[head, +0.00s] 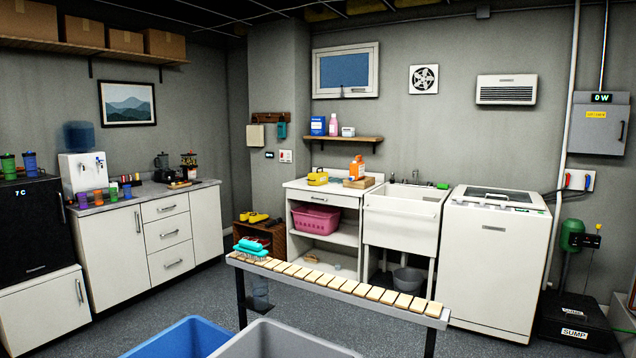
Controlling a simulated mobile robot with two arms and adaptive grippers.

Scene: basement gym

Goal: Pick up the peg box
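No item is clearly readable as the peg box at this distance. A small yellow container (317,179) with a dark top sits on the white counter (330,189) left of the sink, and it may be the peg box. Its contents cannot be made out. Neither of my grippers shows in the head view.
A slatted bench (335,284) with a teal item (251,246) on its left end crosses the foreground. A blue bin (185,338) and a grey bin (285,340) stand nearest. A sink (404,206) and white washer (495,263) stand beyond. Grey floor shows left of the bench.

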